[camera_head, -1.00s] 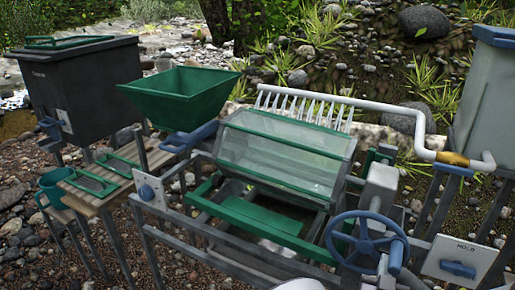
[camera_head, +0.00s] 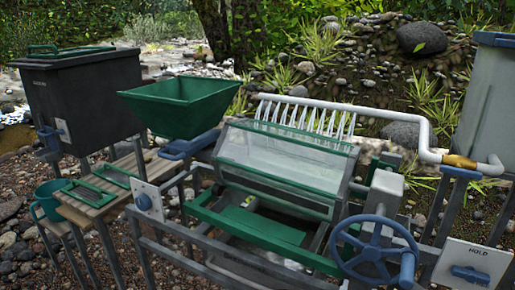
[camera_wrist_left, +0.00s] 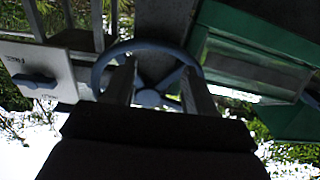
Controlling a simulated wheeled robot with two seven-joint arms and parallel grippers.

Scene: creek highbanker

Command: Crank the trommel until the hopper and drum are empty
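The blue crank wheel (camera_head: 375,252) with its side handle (camera_head: 407,268) stands at the front right of the trommel. The drum (camera_head: 280,165) lies behind glass panels in a green-edged housing; I cannot make out material inside. The green hopper (camera_head: 183,103) stands at its upper left; its bottom is hidden. In the left wrist view, my left gripper (camera_wrist_left: 162,85) has its fingers apart, with the crank wheel (camera_wrist_left: 147,97) just beyond and between them; contact is unclear. Neither gripper shows in the head view.
A plate marked HOLD (camera_head: 472,268) with a blue knob is right of the wheel. A white spray pipe (camera_head: 350,106) runs above the drum. A grey tank (camera_head: 488,100) stands right.

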